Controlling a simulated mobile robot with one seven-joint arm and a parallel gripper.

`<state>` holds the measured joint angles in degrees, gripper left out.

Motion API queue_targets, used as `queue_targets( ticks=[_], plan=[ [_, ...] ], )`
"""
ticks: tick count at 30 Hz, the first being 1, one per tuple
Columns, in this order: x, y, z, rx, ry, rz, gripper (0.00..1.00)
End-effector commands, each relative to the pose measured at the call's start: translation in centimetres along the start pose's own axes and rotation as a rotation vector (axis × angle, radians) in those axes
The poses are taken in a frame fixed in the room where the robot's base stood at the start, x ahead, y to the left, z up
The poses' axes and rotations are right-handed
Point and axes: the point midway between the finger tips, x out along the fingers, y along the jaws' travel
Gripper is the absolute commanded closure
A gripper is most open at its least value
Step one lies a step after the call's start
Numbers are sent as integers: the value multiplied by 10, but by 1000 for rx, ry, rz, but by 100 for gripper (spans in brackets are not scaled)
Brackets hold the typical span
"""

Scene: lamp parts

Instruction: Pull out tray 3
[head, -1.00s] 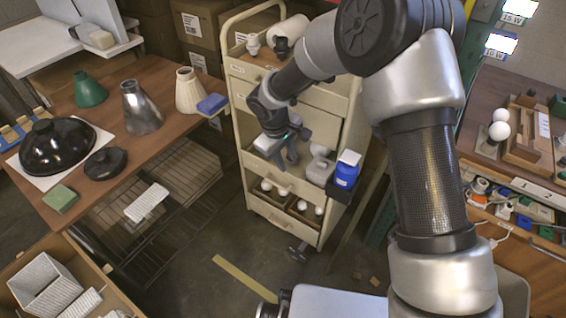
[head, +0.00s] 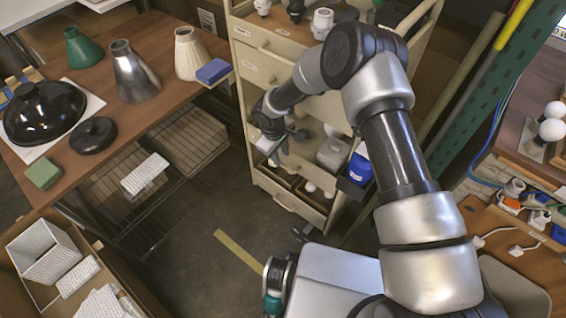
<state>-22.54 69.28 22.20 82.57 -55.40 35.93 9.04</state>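The cream drawer cart (head: 240,95) stands in the middle with several trays stacked in it. The upper fronts carry small labels, too blurred to read surely, so I cannot tell by label which is tray 3. An open-topped middle tray (head: 310,171) sits below the two upper drawers. Below it, the lowest tray (head: 283,198) has a handle and holds white bulbs. My gripper (head: 277,160) points down at the middle tray's front left. It hides part of that tray's front and handle area. Whether its fingers are open or touch the handle is too small to tell.
A blue-lidded container (head: 360,168) stands at the cart's right side. The wooden table (head: 150,90) with lamp shades is on the left. A box of white parts (head: 45,250) is at the lower left. Floor (head: 215,210) in front of the cart is clear.

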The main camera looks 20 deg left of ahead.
Motion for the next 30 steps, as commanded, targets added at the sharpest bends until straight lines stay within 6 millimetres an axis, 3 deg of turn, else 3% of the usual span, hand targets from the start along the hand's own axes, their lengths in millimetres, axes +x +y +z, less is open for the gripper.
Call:
queue_targets(
  ticks=[3, 9, 21, 22, 27, 30],
  plan=[
    [26, -1, 0, 1, -1, -2, 72],
    [51, 0, 0, 2, 0, -1, 72],
    [58, 0, 0, 0, 0, 1, 72],
    [58, 0, 0, 0, 0, 1, 74],
    [58, 0, 0, 0, 0, 0, 100],
    [58, 0, 0, 0, 0, 0, 100]
  ],
)
